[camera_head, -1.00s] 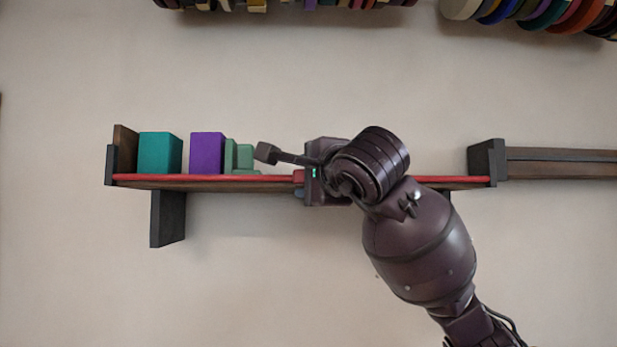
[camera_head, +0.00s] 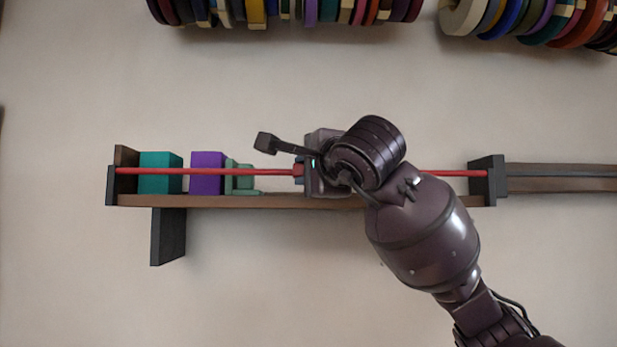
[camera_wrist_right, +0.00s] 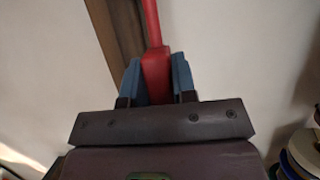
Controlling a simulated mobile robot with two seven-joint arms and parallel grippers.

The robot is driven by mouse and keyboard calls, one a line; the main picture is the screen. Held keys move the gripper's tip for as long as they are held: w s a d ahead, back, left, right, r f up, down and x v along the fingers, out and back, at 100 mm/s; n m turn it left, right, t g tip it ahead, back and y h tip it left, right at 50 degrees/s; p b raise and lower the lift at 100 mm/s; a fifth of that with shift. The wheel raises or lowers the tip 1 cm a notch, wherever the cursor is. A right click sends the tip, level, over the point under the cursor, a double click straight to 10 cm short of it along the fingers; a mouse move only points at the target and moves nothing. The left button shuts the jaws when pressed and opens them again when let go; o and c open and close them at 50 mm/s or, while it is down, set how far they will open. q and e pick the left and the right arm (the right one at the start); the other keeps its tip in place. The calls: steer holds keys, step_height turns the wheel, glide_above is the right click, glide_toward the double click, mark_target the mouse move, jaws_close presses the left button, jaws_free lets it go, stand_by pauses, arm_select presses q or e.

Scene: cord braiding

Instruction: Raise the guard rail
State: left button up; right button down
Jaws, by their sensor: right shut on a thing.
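The red guard rail (camera_head: 215,171) runs across the front of a wooden shelf (camera_head: 250,201), between dark end brackets (camera_head: 111,185). It stands above the shelf board's front edge, with a gap below it. My right gripper (camera_head: 299,173) is at the middle of the rail, shut on its red grip block. In the right wrist view the blue fingertips (camera_wrist_right: 157,80) press on both sides of the red block (camera_wrist_right: 155,70), and the red bar goes on beyond it. My arm hides part of the rail's right half. My left gripper is not in view.
A teal block (camera_head: 160,173), a purple block (camera_head: 207,173) and a green stepped piece (camera_head: 238,175) stand on the shelf behind the rail. Coloured spools (camera_head: 300,10) hang above. Another wooden ledge (camera_head: 565,178) continues at the right.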

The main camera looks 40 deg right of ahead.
steer(key=c, duration=0.9)
jaws_free()
steer(key=shift+s, duration=0.15)
steer(key=s, duration=0.3)
steer(key=s+a+b, duration=0.1)
steer(key=s, duration=0.6)
steer(key=shift+s+a+b, duration=0.2)
steer(key=shift+a+b, duration=0.1)
